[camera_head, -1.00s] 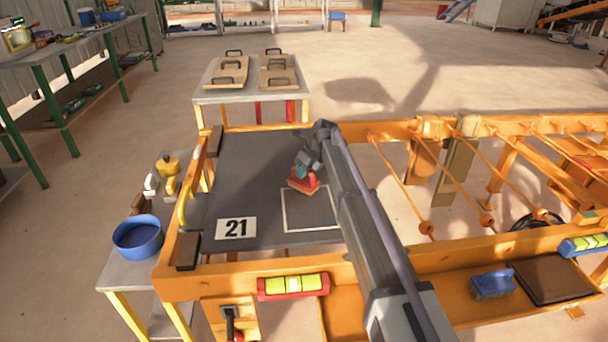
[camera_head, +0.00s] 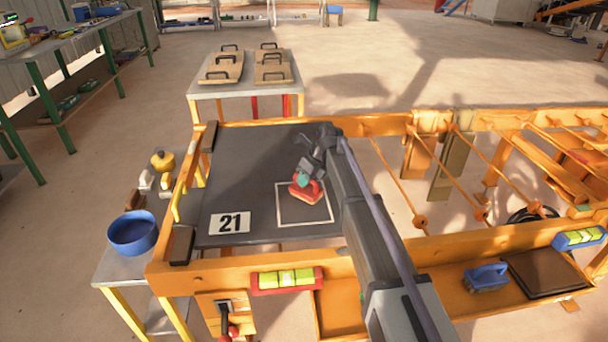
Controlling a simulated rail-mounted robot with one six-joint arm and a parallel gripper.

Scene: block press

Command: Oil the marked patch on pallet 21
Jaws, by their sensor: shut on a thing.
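Pallet 21 (camera_head: 245,165) is a dark grey board in an orange frame, with a white "21" label (camera_head: 230,223) at its near left. The marked patch (camera_head: 305,213) is a white square outline at the pallet's near right. My gripper (camera_head: 304,177) is shut on a red-handled pad (camera_head: 306,193) with an orange-tan underside. The pad is over the upper middle of the patch, covering part of its far edge. I cannot tell whether it touches the surface. My arm passes just right of the patch.
A blue round pan (camera_head: 134,233) and a yellow pot (camera_head: 163,161) stand on a side table at left. A red level (camera_head: 287,280) lies on the front rail; a blue brush (camera_head: 486,278) sits in the tray at right. Orange bars with rods fill the right side.

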